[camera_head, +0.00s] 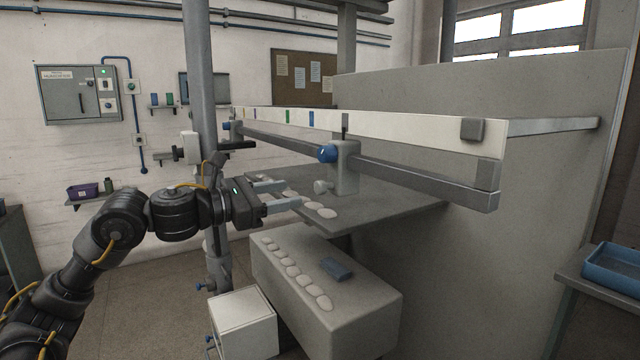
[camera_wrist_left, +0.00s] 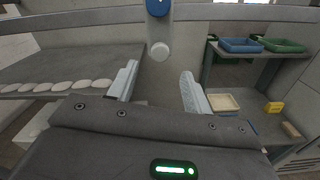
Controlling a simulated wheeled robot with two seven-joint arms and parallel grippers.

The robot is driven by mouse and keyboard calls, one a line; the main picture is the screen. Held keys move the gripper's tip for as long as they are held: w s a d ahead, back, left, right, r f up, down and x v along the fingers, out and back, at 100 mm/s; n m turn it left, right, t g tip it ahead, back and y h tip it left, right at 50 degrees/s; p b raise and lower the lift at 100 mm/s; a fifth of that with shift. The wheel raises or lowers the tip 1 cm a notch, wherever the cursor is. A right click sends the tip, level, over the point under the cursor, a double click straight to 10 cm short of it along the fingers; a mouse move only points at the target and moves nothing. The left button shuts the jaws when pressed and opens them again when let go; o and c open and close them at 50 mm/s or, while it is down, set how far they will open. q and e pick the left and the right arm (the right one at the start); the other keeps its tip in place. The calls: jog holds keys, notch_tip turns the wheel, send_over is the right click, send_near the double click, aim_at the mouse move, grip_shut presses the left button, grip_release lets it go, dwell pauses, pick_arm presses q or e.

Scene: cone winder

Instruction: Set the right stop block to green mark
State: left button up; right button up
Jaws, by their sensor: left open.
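The right stop block (camera_head: 345,172) is grey, with a blue knob (camera_head: 327,153) and a pale round knob (camera_head: 321,187) low on its front. It sits on the grey rail (camera_head: 420,178), and its dark pointer (camera_head: 345,122) stands against the white scale strip (camera_head: 400,128). The green mark (camera_head: 288,116) lies left of the pointer, with a blue mark (camera_head: 311,119) between them. My left gripper (camera_head: 285,193) is open and empty, left of the block. In the left wrist view, the pale knob (camera_wrist_left: 160,51) shows beyond the gap between its fingers (camera_wrist_left: 158,88). My right gripper is not seen.
Another blue-knobbed block (camera_head: 236,130) sits at the rail's far left. A grey table (camera_head: 400,208) with pale discs lies below the rail. A lower grey box (camera_head: 365,305) carries more discs and a blue piece. A blue tray (camera_head: 612,268) stands at right.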

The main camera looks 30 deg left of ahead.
aim_at(317, 188)
pick_arm(q)
jog(key=p+x, duration=0.4)
jog(key=x, duration=0.4)
jog(key=shift+w+d+r, duration=0.15)
jog(key=shift+w, duration=0.05)
jog(key=shift+w+d, duration=0.15)
jog(key=shift+w, duration=0.1)
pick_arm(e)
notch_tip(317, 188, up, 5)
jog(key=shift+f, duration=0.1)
